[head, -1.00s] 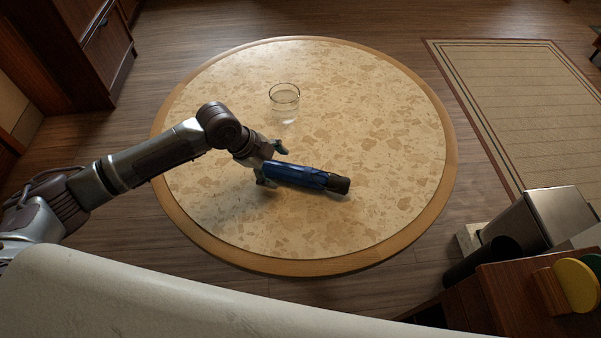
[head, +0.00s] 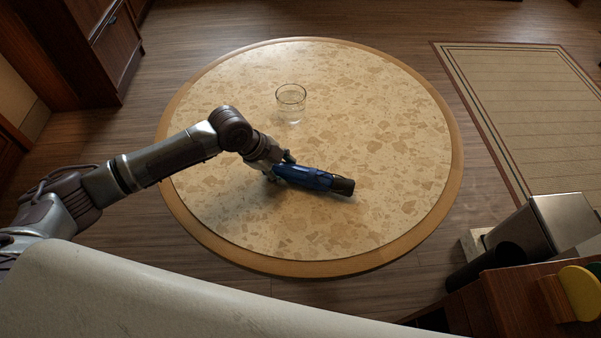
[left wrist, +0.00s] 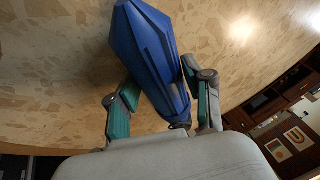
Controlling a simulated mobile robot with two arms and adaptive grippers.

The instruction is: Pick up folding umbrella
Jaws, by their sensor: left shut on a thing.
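The folding umbrella (head: 312,178) is blue with a dark handle end that points right. It is on or just above the round table (head: 390,130); I cannot tell whether it touches. My left gripper (head: 279,168) is shut on its left end, and the fingers are partly hidden in the head view. In the left wrist view the umbrella (left wrist: 150,60) runs between the two green-padded fingers of the gripper (left wrist: 158,100). My right gripper is not in view.
A clear drinking glass (head: 290,103) stands on the table behind the umbrella. The table's right and front parts are clear. A grey bin (head: 550,225) and a wooden cabinet (head: 510,300) are at the lower right. A rug (head: 530,110) lies on the floor to the right.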

